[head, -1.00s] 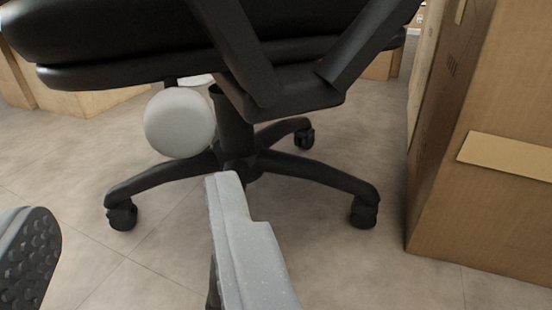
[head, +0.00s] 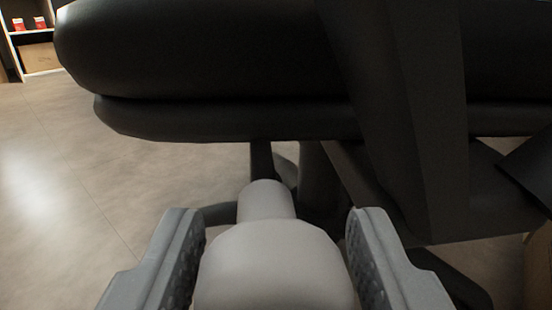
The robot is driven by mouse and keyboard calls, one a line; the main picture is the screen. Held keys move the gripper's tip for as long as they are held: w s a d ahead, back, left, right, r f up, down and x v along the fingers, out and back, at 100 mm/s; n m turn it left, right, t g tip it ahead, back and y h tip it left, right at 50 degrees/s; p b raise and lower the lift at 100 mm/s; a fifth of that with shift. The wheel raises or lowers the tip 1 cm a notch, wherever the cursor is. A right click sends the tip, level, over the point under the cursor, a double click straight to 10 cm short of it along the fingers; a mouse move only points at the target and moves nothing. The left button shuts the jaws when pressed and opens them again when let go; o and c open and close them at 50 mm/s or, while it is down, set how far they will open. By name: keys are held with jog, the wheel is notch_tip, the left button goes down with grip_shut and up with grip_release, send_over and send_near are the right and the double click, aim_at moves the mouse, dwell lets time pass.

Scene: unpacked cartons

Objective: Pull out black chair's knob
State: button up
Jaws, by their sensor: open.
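The black chair (head: 210,70) fills the upper part of the head view, with its seat edge and a dark bracket close to me. Its pale grey knob (head: 275,268) is below the seat, with a wide rounded front end and a narrower neck behind. A dark rod rises from near the neck to the seat. My gripper (head: 275,215) is open, with one grey finger on each side of the knob. The knob's wide end is close to both textured inner pads; I cannot tell whether they touch it. The knob hides part of the chair's base.
The chair's dark bracket (head: 400,130) hangs close on the right, above my right finger. The seat's underside is just above and beyond the fingers. Open tiled floor (head: 60,190) lies on the left. A shelf (head: 38,35) with red-and-white items stands far left.

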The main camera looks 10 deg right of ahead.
jog(key=shift+x, duration=1)
